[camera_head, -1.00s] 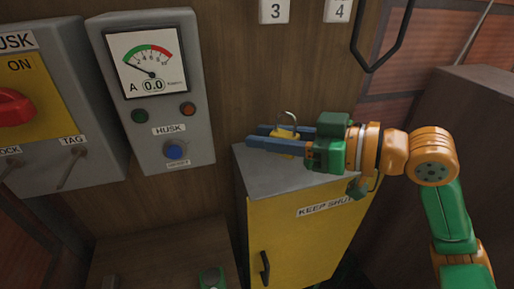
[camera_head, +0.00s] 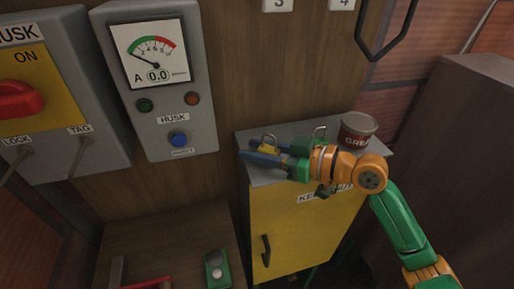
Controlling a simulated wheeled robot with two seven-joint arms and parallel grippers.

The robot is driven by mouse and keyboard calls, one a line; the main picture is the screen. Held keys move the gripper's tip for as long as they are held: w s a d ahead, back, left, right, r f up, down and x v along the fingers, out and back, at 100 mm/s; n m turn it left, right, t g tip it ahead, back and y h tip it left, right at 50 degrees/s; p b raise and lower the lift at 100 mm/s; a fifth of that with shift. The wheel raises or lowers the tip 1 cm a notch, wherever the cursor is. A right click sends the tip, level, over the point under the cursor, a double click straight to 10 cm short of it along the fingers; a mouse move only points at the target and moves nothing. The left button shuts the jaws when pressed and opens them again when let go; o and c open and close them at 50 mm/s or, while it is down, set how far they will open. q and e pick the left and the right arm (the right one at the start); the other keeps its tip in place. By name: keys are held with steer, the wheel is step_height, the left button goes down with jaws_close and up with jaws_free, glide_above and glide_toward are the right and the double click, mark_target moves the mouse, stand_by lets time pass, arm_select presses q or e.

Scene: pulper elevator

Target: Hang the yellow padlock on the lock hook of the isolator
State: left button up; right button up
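The yellow padlock (camera_head: 268,149) sits between the blue fingers of my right gripper (camera_head: 262,154), its shackle pointing up. The fingers appear shut on it, over the left part of the cabinet top; the gap below it cannot be told. The isolator (camera_head: 62,75) is the grey box with a yellow plate and red handle at the far left. Its lock hook (camera_head: 17,165) sticks out under the LOCK label, well left of the padlock. A similar hook (camera_head: 78,155) is under the TAG label. My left gripper is not in view.
A grease can (camera_head: 357,130) and another padlock shackle (camera_head: 320,132) stand on the yellow cabinet (camera_head: 305,237) near my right wrist. The grey meter box (camera_head: 170,115) is between the cabinet and the isolator. A green device (camera_head: 217,268) lies on the lower wooden surface.

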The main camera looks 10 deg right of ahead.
steer(key=shift+o, duration=1.3)
steer(key=shift+r, duration=0.15)
steer(key=b+v, duration=0.6)
steer(key=v, duration=0.6)
